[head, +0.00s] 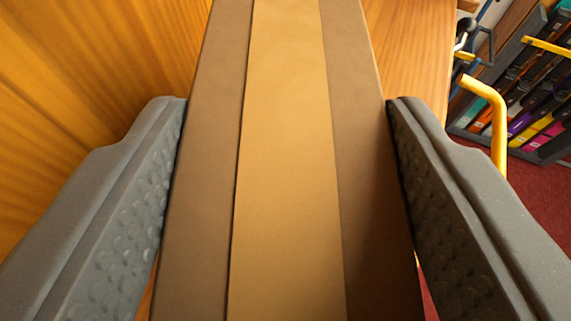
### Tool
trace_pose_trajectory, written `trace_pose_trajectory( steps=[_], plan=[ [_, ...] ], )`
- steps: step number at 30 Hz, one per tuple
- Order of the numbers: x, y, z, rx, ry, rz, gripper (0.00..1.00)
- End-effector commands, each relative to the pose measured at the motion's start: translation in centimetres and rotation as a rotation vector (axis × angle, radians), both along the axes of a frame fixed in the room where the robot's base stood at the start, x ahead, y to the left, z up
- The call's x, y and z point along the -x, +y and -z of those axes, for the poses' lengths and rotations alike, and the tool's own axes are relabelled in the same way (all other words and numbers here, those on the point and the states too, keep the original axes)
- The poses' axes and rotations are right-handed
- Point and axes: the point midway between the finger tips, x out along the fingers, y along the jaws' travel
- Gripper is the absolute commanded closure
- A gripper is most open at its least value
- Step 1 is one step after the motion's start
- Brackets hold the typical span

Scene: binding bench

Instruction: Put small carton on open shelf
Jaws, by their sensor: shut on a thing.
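The small carton (288,160) is brown with a lighter tan strip down its middle. It fills the centre of the head view, running from the top edge to the bottom edge. My gripper (287,110) is shut on it, with one grey textured finger against its left side and the other against its right side. The carton hides what lies straight ahead and below. I cannot tell whether it touches anything beneath or beyond it. I cannot make out the open shelf for sure.
Orange-brown wood surfaces (80,70) show at left and behind the carton at right (410,50). At the right, a yellow bent rail (495,110) stands near a dark rack (510,55) of colourful upright items. Red floor (540,190) shows below it.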

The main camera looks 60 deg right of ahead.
Motion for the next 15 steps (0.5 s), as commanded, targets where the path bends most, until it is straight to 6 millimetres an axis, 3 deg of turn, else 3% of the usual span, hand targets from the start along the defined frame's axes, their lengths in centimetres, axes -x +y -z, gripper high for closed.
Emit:
trace_pose_trajectory(
  steps=[6, 7, 8, 9, 15],
  plan=[
    [-0.02, 0.07, 0.23, 0.0, 0.0, -0.001, 0.91],
    [-0.03, 0.07, 0.14, 0.0, 0.0, -0.002, 0.39],
    [-0.03, 0.07, 0.13, 0.0, 0.0, -0.001, 0.31],
    [-0.04, 0.08, 0.12, 0.0, 0.0, -0.002, 0.26],
    [-0.05, 0.11, 0.12, 0.0, 0.0, -0.002, 0.26]
  ],
)
